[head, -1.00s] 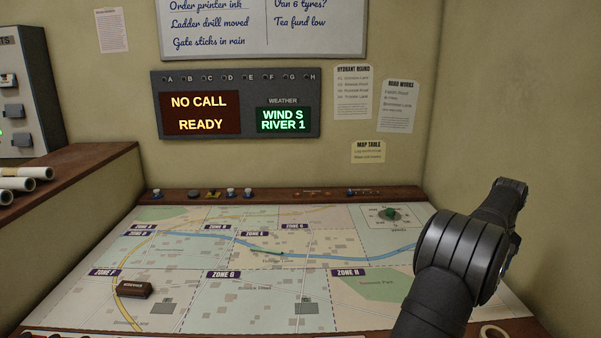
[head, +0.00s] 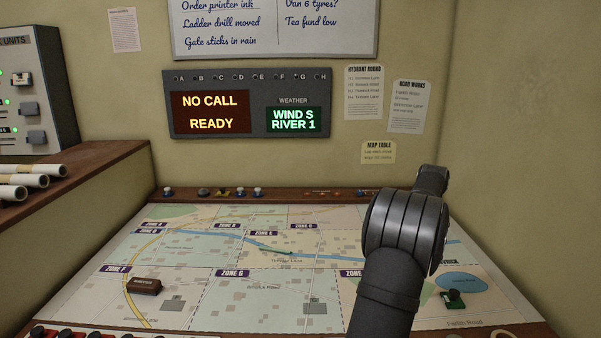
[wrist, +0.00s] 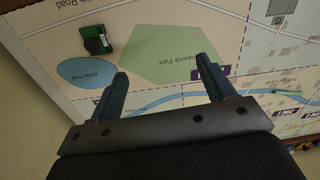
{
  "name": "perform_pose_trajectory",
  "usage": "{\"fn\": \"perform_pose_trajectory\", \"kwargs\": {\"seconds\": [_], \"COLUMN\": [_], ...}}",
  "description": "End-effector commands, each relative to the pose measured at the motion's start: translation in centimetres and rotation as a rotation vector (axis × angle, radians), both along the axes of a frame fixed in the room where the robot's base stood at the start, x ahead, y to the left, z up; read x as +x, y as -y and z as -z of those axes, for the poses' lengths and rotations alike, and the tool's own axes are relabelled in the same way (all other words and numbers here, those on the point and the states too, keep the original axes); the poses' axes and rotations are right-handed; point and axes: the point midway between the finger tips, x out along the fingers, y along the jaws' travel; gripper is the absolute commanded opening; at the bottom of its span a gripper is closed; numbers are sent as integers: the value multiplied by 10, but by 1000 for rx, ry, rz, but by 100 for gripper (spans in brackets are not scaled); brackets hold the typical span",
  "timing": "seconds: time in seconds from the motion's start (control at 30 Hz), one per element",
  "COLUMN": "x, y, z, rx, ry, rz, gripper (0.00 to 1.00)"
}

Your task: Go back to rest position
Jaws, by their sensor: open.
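My arm (head: 395,250) stands over the right part of the map table (head: 340,212) in the head view; my gripper is hidden there behind it. In the wrist view my gripper (wrist: 162,69) is open and empty, its two fingers apart above the map's green park area. A small green piece with a dark block on it (wrist: 98,40) sits on the map beside the blue pond, clear of the fingers. The same green piece (head: 453,298) shows at the lower right in the head view.
A brown block (head: 143,286) lies on the map's left side. Several small pieces stand on the wooden back ledge (head: 290,193). Rolled papers (head: 30,172) lie on the left shelf. A wall corner is close at right. The map's middle is mostly clear.

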Motion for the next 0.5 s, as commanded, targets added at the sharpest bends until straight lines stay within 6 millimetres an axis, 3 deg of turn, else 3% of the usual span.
{"fn": "perform_pose_trajectory", "kwargs": {"seconds": [0.5], "x": [29], "y": [-102], "z": [-2], "rx": [0], "ry": [0], "rz": [-123], "gripper": [75]}}
